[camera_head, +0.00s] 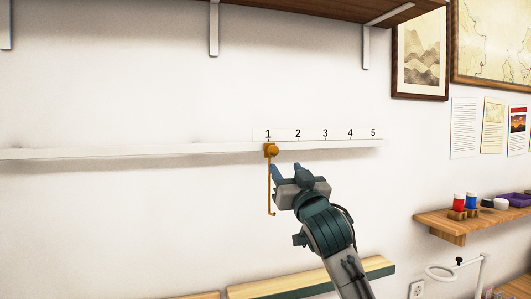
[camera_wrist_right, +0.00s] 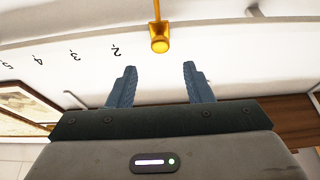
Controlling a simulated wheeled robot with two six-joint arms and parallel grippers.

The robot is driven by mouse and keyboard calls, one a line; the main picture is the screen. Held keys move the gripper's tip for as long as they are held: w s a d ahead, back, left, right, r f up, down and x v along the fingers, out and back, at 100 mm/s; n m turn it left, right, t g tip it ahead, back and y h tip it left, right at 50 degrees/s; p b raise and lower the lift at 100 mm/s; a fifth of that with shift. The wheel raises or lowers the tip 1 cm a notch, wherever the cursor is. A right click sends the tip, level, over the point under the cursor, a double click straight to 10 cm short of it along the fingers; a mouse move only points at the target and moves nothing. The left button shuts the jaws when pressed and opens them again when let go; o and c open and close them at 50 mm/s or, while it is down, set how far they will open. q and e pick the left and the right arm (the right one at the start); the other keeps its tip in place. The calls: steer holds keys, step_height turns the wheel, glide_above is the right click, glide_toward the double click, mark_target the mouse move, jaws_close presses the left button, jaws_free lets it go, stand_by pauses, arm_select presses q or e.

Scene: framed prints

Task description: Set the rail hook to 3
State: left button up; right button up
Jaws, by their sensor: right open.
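The yellow rail hook (camera_head: 271,150) sits on the white wall rail (camera_head: 190,151) under the number 1. Its thin rod hangs down and ends in a small bent tip. A number strip (camera_head: 312,134) above the rail reads 1 to 5. My right gripper (camera_head: 287,169) is just below and right of the hook's yellow block, open and empty. In the right wrist view the hook (camera_wrist_right: 159,42) is ahead of the two blue fingers (camera_wrist_right: 158,82), roughly centred between them and apart from them. The number 1 is hidden there. My left gripper is in neither view.
A wooden shelf (camera_head: 300,6) on brackets is above the rail. Framed prints (camera_head: 420,52) hang at the upper right. A small shelf (camera_head: 470,222) with red and blue items is at the right. The wall left of the hook is clear.

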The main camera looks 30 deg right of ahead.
mark_target(275, 151)
steer(key=p+x, duration=0.2)
steer(key=x, duration=0.2)
steer(key=p+x, duration=0.3)
steer(key=x, duration=0.2)
steer(key=shift+w+r+p, duration=0.1)
steer(key=shift+r+p, duration=0.25)
steer(key=shift+w+d+r+p, duration=0.15)
steer(key=shift+w+p, duration=0.15)
steer(key=shift+w, duration=0.35)
steer(key=shift+c, duration=0.3)
jaws_close()
steer(key=shift+d, duration=0.1)
